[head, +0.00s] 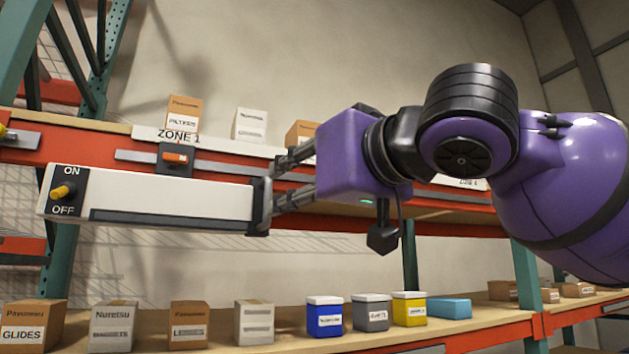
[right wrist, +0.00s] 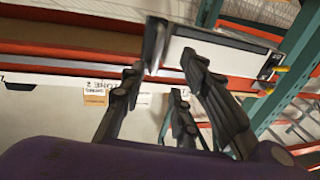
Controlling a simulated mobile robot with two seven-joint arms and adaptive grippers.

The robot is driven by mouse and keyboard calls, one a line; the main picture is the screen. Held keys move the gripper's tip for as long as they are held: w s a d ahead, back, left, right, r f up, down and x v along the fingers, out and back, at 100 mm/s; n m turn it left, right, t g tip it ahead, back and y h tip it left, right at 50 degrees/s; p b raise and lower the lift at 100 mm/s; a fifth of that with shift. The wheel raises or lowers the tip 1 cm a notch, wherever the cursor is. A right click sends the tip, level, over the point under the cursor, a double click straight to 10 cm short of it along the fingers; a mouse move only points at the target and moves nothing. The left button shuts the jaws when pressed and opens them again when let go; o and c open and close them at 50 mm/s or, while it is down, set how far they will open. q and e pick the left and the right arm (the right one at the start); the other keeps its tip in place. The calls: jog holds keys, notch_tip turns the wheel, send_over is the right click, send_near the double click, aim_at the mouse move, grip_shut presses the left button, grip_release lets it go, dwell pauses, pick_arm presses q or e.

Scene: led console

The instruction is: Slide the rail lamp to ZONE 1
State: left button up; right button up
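The rail lamp (head: 160,196) is a long white box with a yellow ON/OFF switch (head: 62,191) at its left end. Its dark mount with an orange knob (head: 175,157) sits on the grey rail (head: 220,168), just below the ZONE 1 label (head: 178,135). My right gripper (head: 268,190) is at the lamp's right end, with its fingers spread. In the right wrist view its fingertips (right wrist: 162,68) stand apart near the lamp's dark end (right wrist: 155,45); whether they touch it I cannot tell. My left gripper is not in view.
Boxes (head: 183,112) stand on the shelf above the orange beam (head: 60,142). Several cartons and lidded tubs (head: 325,317) stand on the lower shelf. A green post (head: 66,262) rises behind the lamp. A ZONE 2 label (right wrist: 100,85) shows in the right wrist view.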

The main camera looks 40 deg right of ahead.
jog(key=shift+s+a, duration=0.15)
jog(key=shift+s, duration=2.15)
